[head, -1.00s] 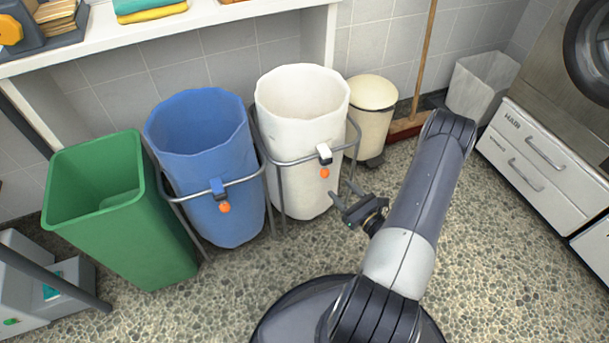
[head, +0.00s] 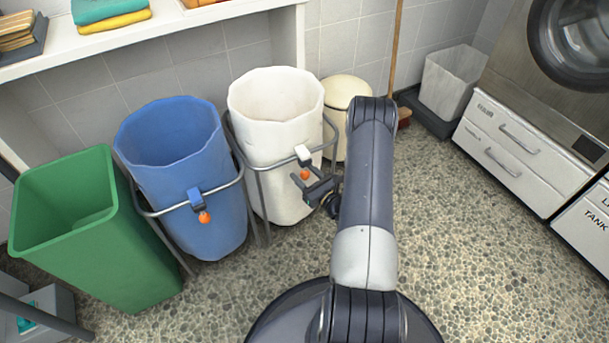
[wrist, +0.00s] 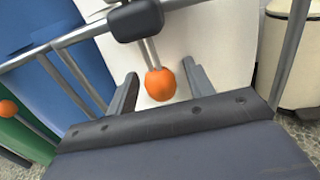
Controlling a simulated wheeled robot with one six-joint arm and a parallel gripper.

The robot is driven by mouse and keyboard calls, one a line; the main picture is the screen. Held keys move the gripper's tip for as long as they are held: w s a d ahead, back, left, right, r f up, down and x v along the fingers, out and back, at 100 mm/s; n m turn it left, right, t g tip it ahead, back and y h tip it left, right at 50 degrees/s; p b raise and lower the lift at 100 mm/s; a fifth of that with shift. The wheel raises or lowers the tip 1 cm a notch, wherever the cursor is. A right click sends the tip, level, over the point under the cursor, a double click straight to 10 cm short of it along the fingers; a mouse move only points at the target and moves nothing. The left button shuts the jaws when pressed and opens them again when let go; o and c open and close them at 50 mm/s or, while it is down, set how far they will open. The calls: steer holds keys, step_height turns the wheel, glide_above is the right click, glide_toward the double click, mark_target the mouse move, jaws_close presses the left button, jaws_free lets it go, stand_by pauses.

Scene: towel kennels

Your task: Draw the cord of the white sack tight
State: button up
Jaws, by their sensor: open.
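The white sack (head: 276,104) hangs open in a grey metal frame in the head view. My gripper (head: 312,184) is open at the sack's front. In the wrist view its fingers (wrist: 161,90) stand on either side of the ball, with gaps showing. I cannot tell whether the ball is fully between the fingertips.
A blue sack (head: 185,205) with its own orange ball (head: 205,217) hangs to the left, and a green bin (head: 100,240) stands beyond it. A cream bin (head: 343,92) stands behind right. A broom leans at the wall. Floor (head: 470,260) is clear on the right.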

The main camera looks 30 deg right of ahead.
steer(key=shift+w, duration=0.15)
jaws_close()
stand_by(0.5)
